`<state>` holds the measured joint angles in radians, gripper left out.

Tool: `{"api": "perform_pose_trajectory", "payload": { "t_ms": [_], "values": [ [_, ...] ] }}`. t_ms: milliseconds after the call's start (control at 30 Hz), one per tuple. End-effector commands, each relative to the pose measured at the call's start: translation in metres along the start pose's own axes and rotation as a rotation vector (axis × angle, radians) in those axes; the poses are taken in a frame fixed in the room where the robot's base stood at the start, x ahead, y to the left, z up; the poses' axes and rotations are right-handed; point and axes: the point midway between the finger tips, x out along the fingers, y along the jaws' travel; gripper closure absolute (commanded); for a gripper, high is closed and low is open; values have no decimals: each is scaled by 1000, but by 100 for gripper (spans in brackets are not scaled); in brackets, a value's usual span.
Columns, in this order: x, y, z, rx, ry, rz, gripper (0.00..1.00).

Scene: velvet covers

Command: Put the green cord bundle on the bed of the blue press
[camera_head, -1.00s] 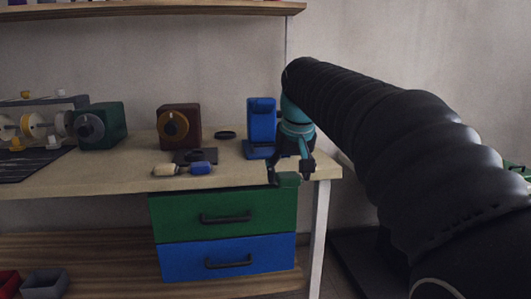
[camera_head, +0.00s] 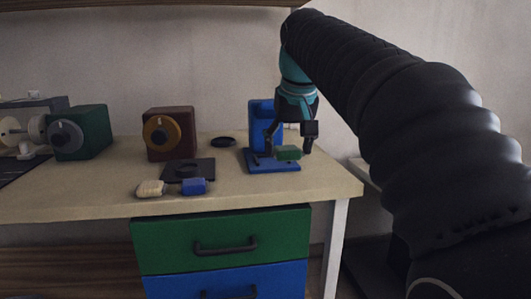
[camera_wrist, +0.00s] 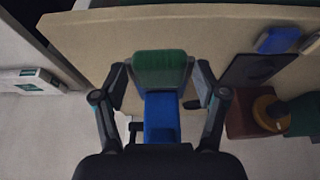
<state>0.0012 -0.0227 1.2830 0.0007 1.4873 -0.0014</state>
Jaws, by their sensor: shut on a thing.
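The green cord bundle (camera_head: 288,152) is held between the fingers of my gripper (camera_head: 289,148). In the wrist view the bundle (camera_wrist: 160,68) sits between the two fingertips, with the blue press (camera_wrist: 161,118) beyond it. In the head view the press has an upright blue back (camera_head: 262,112) and a flat blue bed (camera_head: 270,167) near the right end of the table. The bundle is at or just above the bed; I cannot tell whether it touches. My gripper hides part of the press back.
A dark plate (camera_head: 188,169) lies left of the press, with a cream bundle (camera_head: 150,188) and a blue bundle (camera_head: 195,186) in front. A brown box with a yellow dial (camera_head: 170,133) and a green box (camera_head: 82,132) stand further left. A black disc (camera_head: 222,141) lies behind.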

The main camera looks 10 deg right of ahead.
Motion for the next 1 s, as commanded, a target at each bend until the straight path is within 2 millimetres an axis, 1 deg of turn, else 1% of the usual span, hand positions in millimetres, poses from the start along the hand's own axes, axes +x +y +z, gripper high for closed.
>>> {"api": "perform_pose_trajectory", "payload": {
  "t_ms": [33, 100, 500, 700, 1000],
  "values": [
    [4, 1, -12, 2, -3, 1, 56],
    [10, 2, -26, 4, -2, 2, 56],
    [40, 2, -101, 2, 0, 1, 56],
    [52, 1, -127, 1, -1, 0, 56],
    [63, 0, -153, 0, 0, 0, 56]
  ]
}}
